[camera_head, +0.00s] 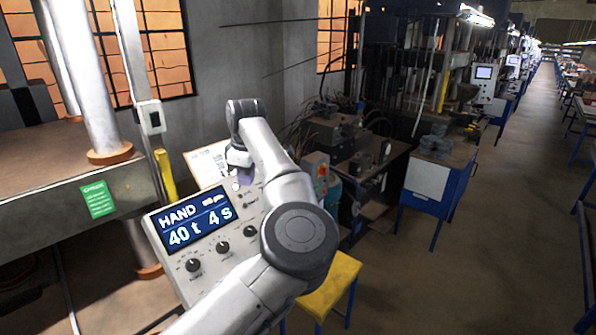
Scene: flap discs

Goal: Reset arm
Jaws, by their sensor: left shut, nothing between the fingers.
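My left arm (285,190) reaches up from the bottom across the control panel (180,285), a grey tilted box. Its wrist bends down at the top, and my left gripper (243,175) hangs by the panel's upper right part, close to the buttons. The gripper is shut and empty; its fingertips are small and I cannot tell whether they touch the panel. The panel's blue screen (194,222) reads HAND, 40 t, 4 s. Dark knobs (222,247) sit below it. The arm hides the panel's right part. My right gripper is not in view.
A press with a thick steel column (85,80) and a bed with a green label (97,199) stands at left. A yellow stool (335,283) is right of the panel. A blue-legged cabinet (430,185) stands further right. The aisle floor (490,250) is open.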

